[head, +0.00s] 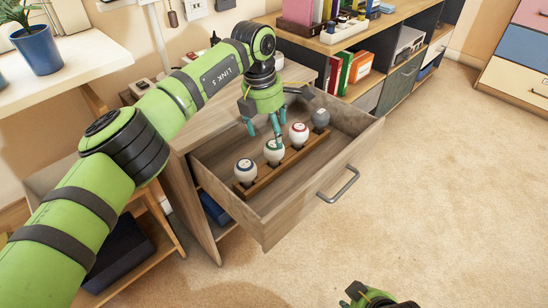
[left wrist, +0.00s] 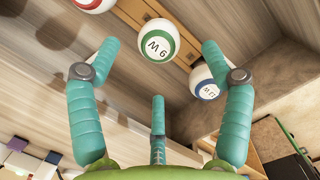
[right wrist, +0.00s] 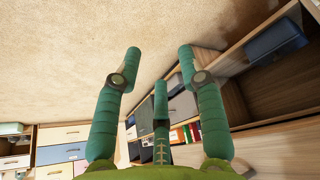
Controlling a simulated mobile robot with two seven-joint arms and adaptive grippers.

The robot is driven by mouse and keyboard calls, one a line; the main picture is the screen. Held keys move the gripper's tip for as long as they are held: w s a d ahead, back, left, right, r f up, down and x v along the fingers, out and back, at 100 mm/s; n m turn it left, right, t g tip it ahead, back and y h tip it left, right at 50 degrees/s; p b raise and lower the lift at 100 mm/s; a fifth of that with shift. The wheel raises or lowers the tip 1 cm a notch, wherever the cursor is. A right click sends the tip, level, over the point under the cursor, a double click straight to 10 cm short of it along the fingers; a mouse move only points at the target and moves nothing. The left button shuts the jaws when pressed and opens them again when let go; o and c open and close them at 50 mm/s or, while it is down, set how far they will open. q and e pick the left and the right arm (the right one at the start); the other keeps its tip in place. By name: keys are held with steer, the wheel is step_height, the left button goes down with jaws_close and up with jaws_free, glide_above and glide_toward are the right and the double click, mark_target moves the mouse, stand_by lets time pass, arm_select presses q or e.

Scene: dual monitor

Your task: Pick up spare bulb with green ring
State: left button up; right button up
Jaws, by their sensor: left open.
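The white bulb with the green ring (head: 274,151) stands in a wooden rack (head: 262,183) inside the open drawer. In the left wrist view this bulb (left wrist: 158,40) reads "9 W" and lies between the fingertips, with no finger closed on it. My left gripper (head: 263,128) is open, pointing down just above and beside the bulb; whether a finger touches it cannot be told. My right gripper (head: 376,296) is at the bottom edge of the head view. It is open and empty in the right wrist view (right wrist: 160,52), away from the drawer.
A blue-ring bulb (head: 246,172) and a red-ring bulb (head: 299,134) flank the green one closely in the rack. A grey bulb (head: 320,119) stands at the far end. Drawer walls (head: 300,205) surround them. The carpet (head: 440,180) at right is clear.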

mark_target(273, 144)
arm_select(q)
steer(key=shift+f, duration=0.5)
steer(key=shift+d+f+b, duration=0.1)
steer(key=shift+f+b, duration=0.25)
steer(key=shift+f, duration=0.6)
steer(key=f, duration=0.1)
steer(key=f+b, duration=0.1)
steer(key=f, duration=0.2)
steer(key=shift+w+d+f, duration=0.25)
steer(key=shift+d+f, duration=0.05)
steer(key=shift+f, duration=0.15)
arm_select(e)
steer(key=w+a+r+t+y, duration=0.1)
steer(key=w+a+r+t, duration=0.3)
steer(key=w+r+t, duration=0.2)
step_height(273, 144, up, 3)
steer(key=shift+w+r+n+t+y, duration=0.2)
steer(key=shift+w+n+t+y, duration=0.15)
steer(key=shift+w, duration=0.85)
arm_select(q)
steer(key=c, duration=1.2)
